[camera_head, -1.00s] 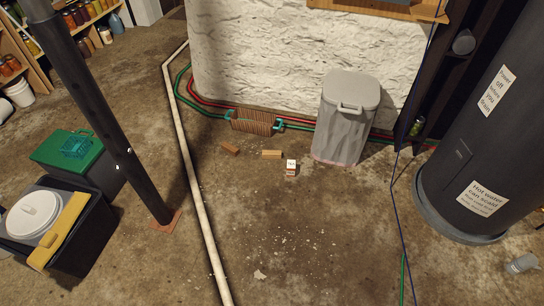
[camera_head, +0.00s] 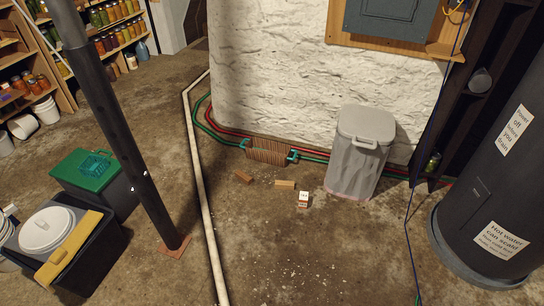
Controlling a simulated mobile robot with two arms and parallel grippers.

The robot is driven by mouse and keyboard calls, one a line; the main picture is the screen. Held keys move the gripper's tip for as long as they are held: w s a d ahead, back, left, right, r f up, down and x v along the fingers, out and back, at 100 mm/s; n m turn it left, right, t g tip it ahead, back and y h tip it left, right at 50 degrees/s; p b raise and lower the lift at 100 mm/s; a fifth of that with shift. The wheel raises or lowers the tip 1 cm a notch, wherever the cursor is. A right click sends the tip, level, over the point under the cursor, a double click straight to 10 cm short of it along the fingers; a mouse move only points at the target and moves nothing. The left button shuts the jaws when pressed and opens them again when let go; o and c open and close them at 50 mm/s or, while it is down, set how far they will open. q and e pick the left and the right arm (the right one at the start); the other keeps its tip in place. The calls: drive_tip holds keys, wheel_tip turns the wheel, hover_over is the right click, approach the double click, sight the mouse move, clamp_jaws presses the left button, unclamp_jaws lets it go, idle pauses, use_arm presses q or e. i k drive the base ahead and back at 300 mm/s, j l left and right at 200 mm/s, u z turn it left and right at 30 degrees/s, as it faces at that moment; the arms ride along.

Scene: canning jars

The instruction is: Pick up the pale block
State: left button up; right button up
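A small pale tan block (camera_head: 285,184) lies flat on the concrete floor in the head view, in front of the white wall and left of the grey lidded bin. A browner block (camera_head: 243,176) lies tilted in angle to its left. A small white and red box (camera_head: 303,198) stands just in front and to the right of the pale block, close to it. Neither of my grippers is in view.
A grey bin (camera_head: 359,152) stands right of the blocks, and a ribbed brown crate-like item (camera_head: 267,152) lies behind them by the hoses. A dark tank (camera_head: 500,190) is at right.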

sight(280, 185)
drive_tip(key=i+j, duration=0.15)
drive_tip(key=i, duration=0.55)
drive_tip(key=i+j, duration=0.1)
drive_tip(key=i, duration=0.65)
